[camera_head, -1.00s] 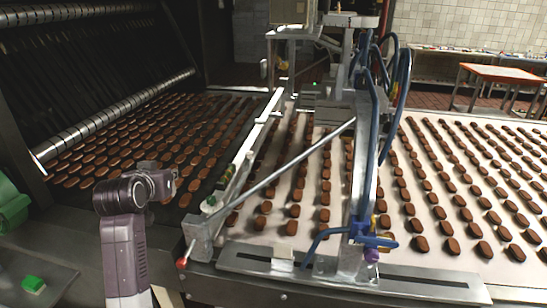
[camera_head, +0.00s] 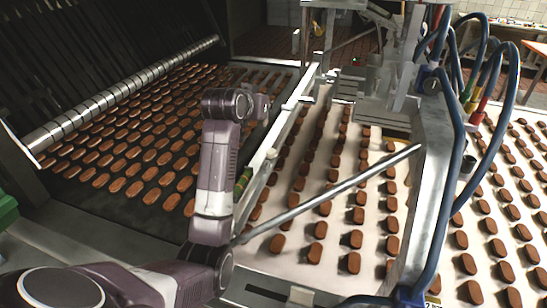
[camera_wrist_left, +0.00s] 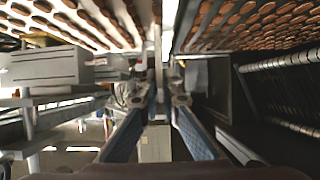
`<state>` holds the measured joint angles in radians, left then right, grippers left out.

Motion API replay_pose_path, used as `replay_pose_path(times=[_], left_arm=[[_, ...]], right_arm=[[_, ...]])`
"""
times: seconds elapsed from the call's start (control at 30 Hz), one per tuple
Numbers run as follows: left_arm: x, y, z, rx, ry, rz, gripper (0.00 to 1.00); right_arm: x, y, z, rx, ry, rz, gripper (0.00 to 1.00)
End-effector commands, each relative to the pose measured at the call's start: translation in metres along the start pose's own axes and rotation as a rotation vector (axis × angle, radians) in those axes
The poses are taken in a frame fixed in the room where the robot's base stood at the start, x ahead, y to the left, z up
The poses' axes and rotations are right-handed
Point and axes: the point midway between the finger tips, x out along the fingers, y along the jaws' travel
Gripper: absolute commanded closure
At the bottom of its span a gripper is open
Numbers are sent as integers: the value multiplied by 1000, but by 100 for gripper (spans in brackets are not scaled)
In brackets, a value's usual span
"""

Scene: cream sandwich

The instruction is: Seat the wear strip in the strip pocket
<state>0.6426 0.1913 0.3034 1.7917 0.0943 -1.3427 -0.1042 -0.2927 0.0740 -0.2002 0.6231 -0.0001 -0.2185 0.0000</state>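My left arm comes in from the lower left in the head view, its wrist raised over the rail between the dark belt and the white belt. The left gripper's fingers are hidden by the wrist there. In the left wrist view, the left gripper (camera_wrist_left: 166,100) has its two fingers apart, with nothing clearly held between them. A narrow rail or post shows beyond the gap. I cannot pick out the wear strip or the strip pocket in either view. My right gripper is not in view.
Brown biscuits lie in rows on the dark belt (camera_head: 95,216) and the white belt (camera_head: 280,262). A slanted metal bar (camera_head: 330,192) crosses the white belt. A metal frame with blue hoses (camera_head: 455,150) stands at the right. A metal roller (camera_head: 120,92) spans the left.

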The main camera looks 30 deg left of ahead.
Motion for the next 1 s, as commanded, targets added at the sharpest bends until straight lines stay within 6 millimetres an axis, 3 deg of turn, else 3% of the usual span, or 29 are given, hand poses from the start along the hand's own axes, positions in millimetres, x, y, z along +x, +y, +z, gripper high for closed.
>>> replay_pose_path(times=[0.23, 0.4, 0.67, 1.0], left_arm=[[28, 0, 63, -3, -9, 1, 100], [46, 0, 99, -3, -6, 2, 100], [59, 0, 124, -2, -2, 1, 100], [76, 0, 160, -1, -1, 0, 100]], right_arm=[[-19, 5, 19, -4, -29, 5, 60], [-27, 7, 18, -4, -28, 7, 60], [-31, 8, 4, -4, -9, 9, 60], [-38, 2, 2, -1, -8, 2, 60]])
